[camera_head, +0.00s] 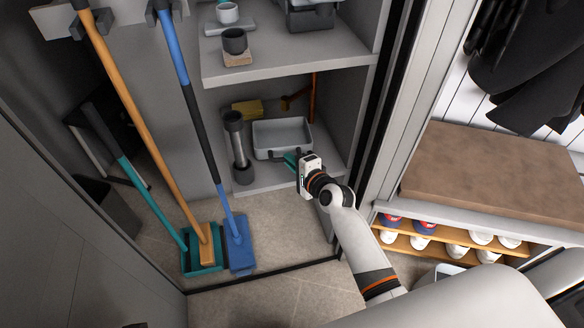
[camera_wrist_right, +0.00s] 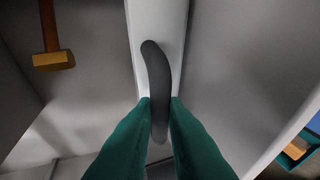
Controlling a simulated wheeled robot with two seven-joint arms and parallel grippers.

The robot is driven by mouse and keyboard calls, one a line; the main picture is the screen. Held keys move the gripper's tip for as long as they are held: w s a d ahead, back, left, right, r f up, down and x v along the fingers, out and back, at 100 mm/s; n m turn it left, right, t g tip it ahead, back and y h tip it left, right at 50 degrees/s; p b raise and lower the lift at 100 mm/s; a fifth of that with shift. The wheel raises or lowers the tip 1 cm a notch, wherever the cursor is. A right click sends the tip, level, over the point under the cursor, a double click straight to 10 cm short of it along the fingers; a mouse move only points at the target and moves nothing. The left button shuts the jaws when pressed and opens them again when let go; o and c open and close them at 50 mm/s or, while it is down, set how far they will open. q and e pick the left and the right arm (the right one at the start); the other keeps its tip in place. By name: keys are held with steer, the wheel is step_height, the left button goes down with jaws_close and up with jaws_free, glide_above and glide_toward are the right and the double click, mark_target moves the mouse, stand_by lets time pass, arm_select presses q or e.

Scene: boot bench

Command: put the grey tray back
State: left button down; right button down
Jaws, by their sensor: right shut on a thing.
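The grey tray (camera_head: 283,137) is a shallow light grey box on the lower shelf of the open cabinet, at or just above the shelf board; I cannot tell whether it touches. My right gripper (camera_head: 290,159) reaches in from the right at the tray's front. In the right wrist view its green fingers (camera_wrist_right: 160,103) are shut on a dark curved handle (camera_wrist_right: 153,65) on the tray's light wall (camera_wrist_right: 172,18). The tray looks empty. My left gripper is not in view.
A yellow block (camera_head: 247,107) lies behind, and an orange-brown tool (camera_head: 312,97) stands at the back right. The upper shelf (camera_head: 290,55) overhangs. Brooms stand left; a bench (camera_head: 480,170) is right.

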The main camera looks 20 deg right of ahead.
steer(key=shift+f, duration=0.25)
steer(key=c, duration=1.5)
jaws_free()
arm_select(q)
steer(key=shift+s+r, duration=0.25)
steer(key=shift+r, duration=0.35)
arm_select(e)
steer(key=shift+o, duration=0.2)
steer(key=shift+s, duration=0.1)
